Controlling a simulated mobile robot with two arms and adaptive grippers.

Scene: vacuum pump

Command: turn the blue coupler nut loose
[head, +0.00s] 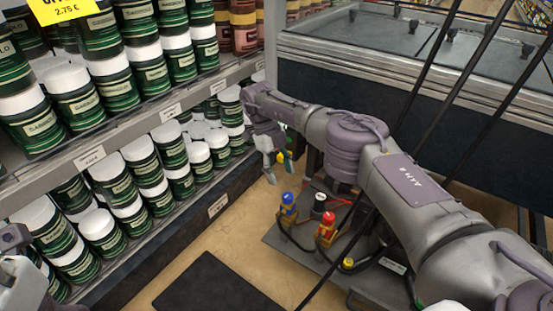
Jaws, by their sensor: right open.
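The blue coupler nut (288,199) sits on a yellow fitting of the pump unit, low in the middle of the head view. My right gripper (276,170) is above it and slightly to its left, fingers pointing down, apart from the nut. It is open. Small yellow and teal parts show beside its fingers; I cannot tell whether they belong to it. A red coupler nut (328,219) stands on a similar yellow fitting to the right of the blue one. My left gripper is not in view; only a piece of my left arm shows at the left edge.
The dark pump base (290,250) carries hoses, a black cylinder with a white top (320,202) and a yellow button (348,262). Shelves of green jars (115,180) stand to the left. A freezer (390,50) is behind. A dark mat (215,287) lies on the floor.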

